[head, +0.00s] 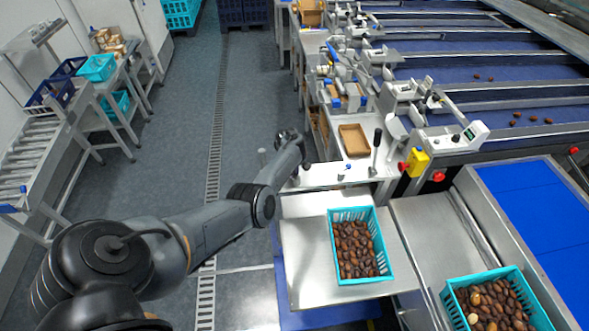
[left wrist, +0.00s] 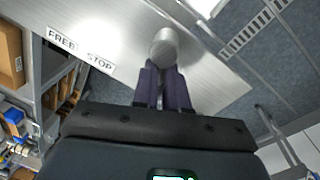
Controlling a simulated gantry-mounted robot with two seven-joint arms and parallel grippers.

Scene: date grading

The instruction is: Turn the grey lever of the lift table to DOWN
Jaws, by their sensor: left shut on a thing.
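My left gripper (head: 292,143) is at the far end of my left arm, by the front left corner of the white workbench. In the left wrist view its two purple fingers (left wrist: 163,78) are shut on a round grey lever end (left wrist: 164,45). The lever end stands over a light metal plate (left wrist: 110,32). A label reading FREE and STOP (left wrist: 80,50) is on the plate, left of the fingers. I see no DOWN mark. The lever's shaft is hidden behind its round end, and the head view does not show the grip clearly.
A turquoise crate of dates (head: 390,279) stands on a metal table (head: 302,270) near my forearm. Another date crate (head: 548,317) is at the lower right. A black-handled lever (head: 376,140) stands upright on the workbench (head: 325,176). Open floor (head: 170,160) lies left.

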